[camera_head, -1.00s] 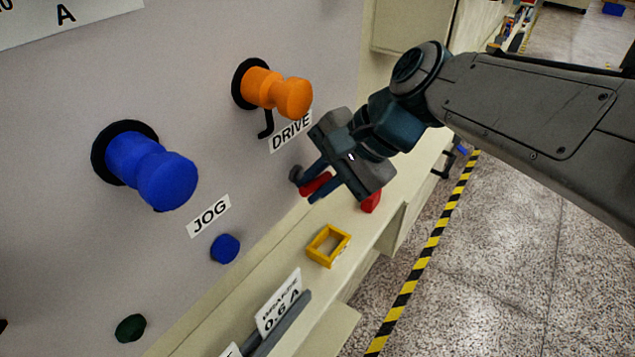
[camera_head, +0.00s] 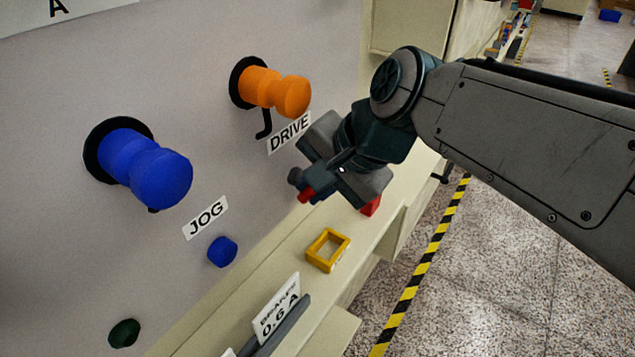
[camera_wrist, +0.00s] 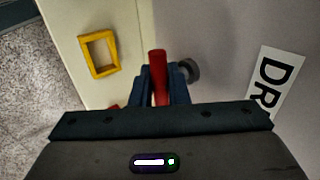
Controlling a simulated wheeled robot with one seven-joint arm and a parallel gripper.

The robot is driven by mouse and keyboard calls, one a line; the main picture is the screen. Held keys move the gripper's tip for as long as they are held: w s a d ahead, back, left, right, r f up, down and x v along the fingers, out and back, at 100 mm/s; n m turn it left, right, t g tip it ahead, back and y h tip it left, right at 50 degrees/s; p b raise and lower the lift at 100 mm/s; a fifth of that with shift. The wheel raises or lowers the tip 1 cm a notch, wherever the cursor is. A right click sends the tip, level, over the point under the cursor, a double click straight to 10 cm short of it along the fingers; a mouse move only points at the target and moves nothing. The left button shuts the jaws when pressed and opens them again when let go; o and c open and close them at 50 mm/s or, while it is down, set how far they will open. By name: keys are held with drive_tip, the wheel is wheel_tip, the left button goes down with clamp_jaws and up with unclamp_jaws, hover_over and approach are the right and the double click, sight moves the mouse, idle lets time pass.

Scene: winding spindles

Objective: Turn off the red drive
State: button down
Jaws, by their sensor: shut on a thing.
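The red drive lever (camera_head: 306,196) sits on the panel below the DRIVE label (camera_head: 290,132), beside a dark round hub (camera_head: 294,176). My gripper (camera_head: 312,187) is shut on this lever. In the wrist view, the lever (camera_wrist: 157,66) stands upright between the blue fingers of my gripper (camera_wrist: 160,82), its end showing past them. The dark hub (camera_wrist: 188,70) lies just right of the fingers. The gripper body hides part of the lever and the panel around it.
An orange knob (camera_head: 272,90) and a blue knob (camera_head: 145,170) stick out from the panel. A smaller blue button (camera_head: 222,251) is below JOG. On the ledge are a yellow frame (camera_head: 327,250), a red object (camera_head: 371,206) and a 0.6 A card (camera_head: 277,310).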

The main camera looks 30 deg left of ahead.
drive_tip(key=c, duration=1.8)
unclamp_jaws()
drive_tip(key=shift+o, duration=0.2)
drive_tip(key=p+v, duration=0.1)
drive_tip(key=v, duration=1.2)
drive_tip(key=shift+d+r, duration=0.15)
drive_tip(key=shift+r, duration=0.25)
